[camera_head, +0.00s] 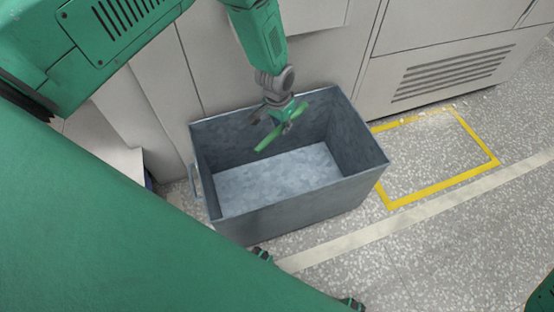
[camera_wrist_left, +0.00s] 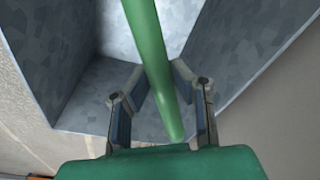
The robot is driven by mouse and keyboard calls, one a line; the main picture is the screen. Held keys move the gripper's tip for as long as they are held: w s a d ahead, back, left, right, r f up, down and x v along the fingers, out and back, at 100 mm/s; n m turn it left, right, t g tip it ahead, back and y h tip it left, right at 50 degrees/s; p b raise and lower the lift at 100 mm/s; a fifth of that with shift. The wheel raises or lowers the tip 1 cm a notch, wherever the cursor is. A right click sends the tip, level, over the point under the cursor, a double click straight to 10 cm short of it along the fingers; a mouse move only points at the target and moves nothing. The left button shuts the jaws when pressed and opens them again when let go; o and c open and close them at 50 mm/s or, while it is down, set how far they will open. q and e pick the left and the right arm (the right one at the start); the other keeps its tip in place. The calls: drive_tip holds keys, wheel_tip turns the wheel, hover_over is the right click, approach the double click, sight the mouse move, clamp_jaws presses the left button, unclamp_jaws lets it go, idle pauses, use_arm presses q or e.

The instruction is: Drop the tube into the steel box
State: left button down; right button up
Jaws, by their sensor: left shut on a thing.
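The steel box (camera_head: 290,207) is an open grey metal bin standing on the floor in the head view. Its inside floor looks bare. The tube (camera_head: 270,138) is long, thin and green. My left gripper (camera_head: 287,127) is shut on the tube near its middle and holds it tilted over the box opening, towards the back wall. In the left wrist view the tube (camera_wrist_left: 150,45) runs between the fingers of the left gripper (camera_wrist_left: 160,85), with the box wall (camera_wrist_left: 50,50) behind it. My right gripper does not show clearly in either view.
Pale cabinets (camera_head: 330,60) stand close behind the box, one with a vent grille (camera_head: 455,72). A yellow floor marking (camera_head: 440,200) lies right of the box on open speckled floor. A handle (camera_head: 193,182) sticks out on the box's left side.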

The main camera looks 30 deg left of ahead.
use_arm(q)
wheel_tip(320, 180, down, 5)
drive_tip(key=b, duration=0.3)
drive_tip(key=shift+b, duration=0.4)
drive_tip(key=c, duration=1.3)
unclamp_jaws()
drive_tip(key=shift+c, duration=0.2)
drive_tip(key=r, duration=0.7)
drive_tip(key=s+r, duration=0.1)
drive_tip(key=r, duration=0.3)
drive_tip(key=shift+s+a+r, duration=0.1)
drive_tip(key=shift+a+r, duration=0.05)
drive_tip(key=shift+a, duration=0.05)
drive_tip(key=shift+s+r, duration=0.1)
drive_tip(key=shift+r, duration=0.15)
